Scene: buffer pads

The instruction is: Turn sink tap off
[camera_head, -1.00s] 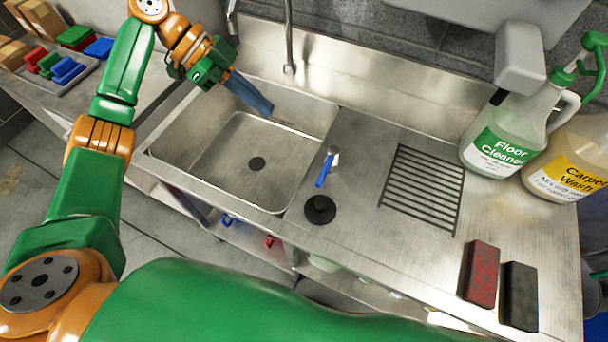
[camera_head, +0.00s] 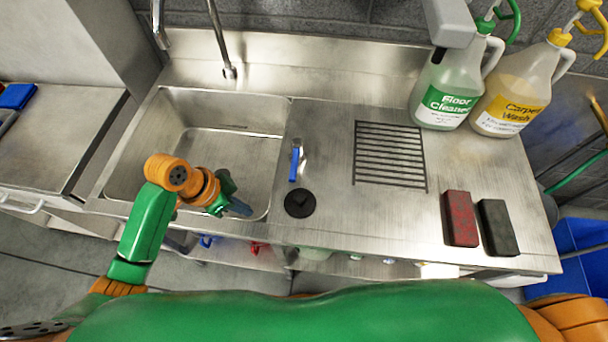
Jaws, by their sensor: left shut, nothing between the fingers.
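The metal sink tap pipe (camera_head: 222,45) rises at the back edge of the sink, its upper end cut off by the top of the picture. No water stream is discernible. The steel sink basin (camera_head: 190,135) is below it. A small blue lever (camera_head: 294,165) with a metal end is on the counter right of the basin. Under the counter front are a blue handle (camera_head: 207,240) and a red handle (camera_head: 258,247), small and partly hidden. My left gripper (camera_head: 240,208) is shut and empty over the basin's front right corner, left of the blue lever and apart from it. My right gripper is out of view.
A black round plug (camera_head: 299,203) is on the counter near the lever. A drain grille (camera_head: 390,155), a Floor Cleaner bottle (camera_head: 443,95), a Carpet Wash bottle (camera_head: 512,100), a red block (camera_head: 459,218) and a black block (camera_head: 497,228) are further right.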

